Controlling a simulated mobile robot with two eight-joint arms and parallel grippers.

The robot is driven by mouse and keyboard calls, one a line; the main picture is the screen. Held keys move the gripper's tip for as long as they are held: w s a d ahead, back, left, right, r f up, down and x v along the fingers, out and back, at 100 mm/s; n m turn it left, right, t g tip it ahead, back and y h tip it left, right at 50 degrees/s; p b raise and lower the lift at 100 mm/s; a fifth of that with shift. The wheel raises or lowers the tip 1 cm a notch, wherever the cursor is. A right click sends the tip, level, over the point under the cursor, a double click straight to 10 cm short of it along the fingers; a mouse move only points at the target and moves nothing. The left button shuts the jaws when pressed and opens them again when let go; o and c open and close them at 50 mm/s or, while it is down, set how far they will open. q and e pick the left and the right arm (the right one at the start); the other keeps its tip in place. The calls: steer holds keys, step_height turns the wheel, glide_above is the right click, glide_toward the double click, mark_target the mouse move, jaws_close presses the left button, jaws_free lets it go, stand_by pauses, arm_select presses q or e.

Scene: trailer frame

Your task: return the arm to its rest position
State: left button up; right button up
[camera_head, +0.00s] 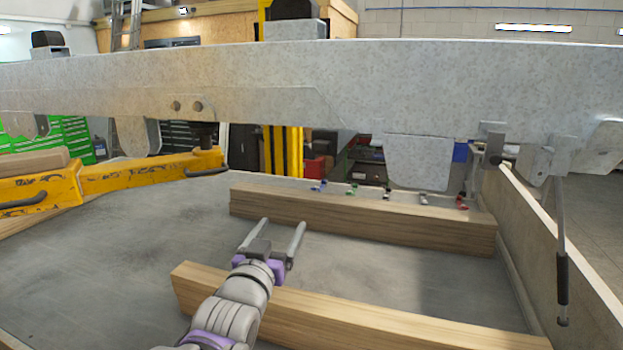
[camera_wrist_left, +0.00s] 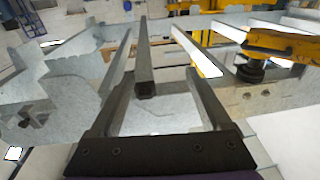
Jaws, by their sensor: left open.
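My left arm comes in from the bottom of the head view, over the near wooden beam. My left gripper (camera_head: 277,227) has its two fingers apart with nothing between them, over the grey table surface between the two wooden beams. In the left wrist view the open gripper (camera_wrist_left: 155,60) points towards the galvanised trailer frame (camera_wrist_left: 55,85). In the head view the trailer frame (camera_head: 300,75) runs across the whole width, beyond the gripper and apart from it. My right gripper is not in view.
The near wooden beam (camera_head: 400,322) lies under my arm. A yellow steel support (camera_head: 130,175) stands at left. A raised side board (camera_head: 560,265) and a hanging rod (camera_head: 562,270) are at right. The table's left-middle is clear.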

arm_select(q)
steer(key=s+a+f+g+y, duration=0.1)
steer(key=s+a+f+g, duration=0.2)
steer(key=s+f, duration=0.6)
steer(key=s+a+f+n+g+y, duration=0.1)
steer(key=s+a+f+g, duration=0.3)
steer(key=s+f, duration=0.5)
steer(key=s+a+f+n+g+y, duration=0.1)
steer(key=s+a+f+g, duration=0.3)
steer(key=s+f, duration=0.5)
step_height(320, 180, down, 9)
steer(key=shift+s+g+y, duration=0.4)
steer(key=shift+g+y, duration=0.1)
steer(key=shift+g, duration=0.4)
